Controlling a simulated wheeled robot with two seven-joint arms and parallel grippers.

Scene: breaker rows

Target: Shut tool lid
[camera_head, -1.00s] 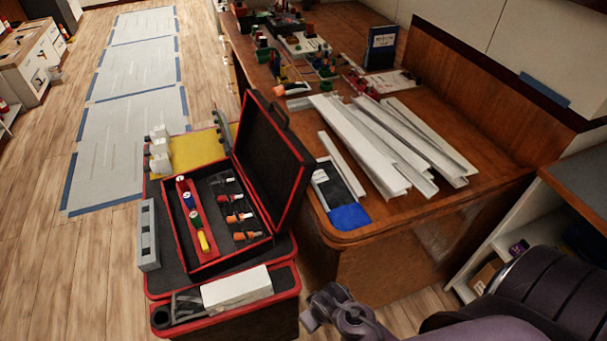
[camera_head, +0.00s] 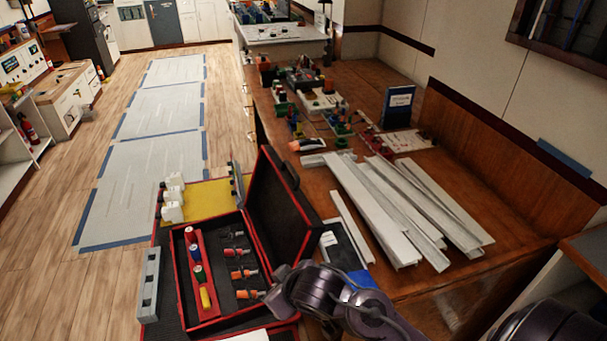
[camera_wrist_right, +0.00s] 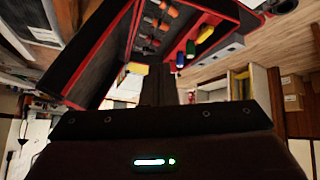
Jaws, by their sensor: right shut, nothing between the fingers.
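The tool case (camera_head: 179,287), black with red edges, stands open on a dark bench top. Its lid (camera_head: 282,212) stands up, hinged on the right side of the case and leaning back to the right. Inside are a red rack (camera_head: 193,243) with colored items and several orange-handled tools (camera_head: 245,273). My right gripper, at the end of the dark arm (camera_head: 325,290), is near the lid's front lower corner; whether it touches is unclear. In the right wrist view, my shut, empty right gripper (camera_wrist_right: 160,82) points toward the lid (camera_wrist_right: 95,50) and case. My left gripper is not in view.
A wooden table (camera_head: 460,270) stands close on the right, with white channels (camera_head: 385,205) and a blue book (camera_head: 397,107) on it. A grey slotted block (camera_head: 149,285) sits left of the case. The floor at left is open.

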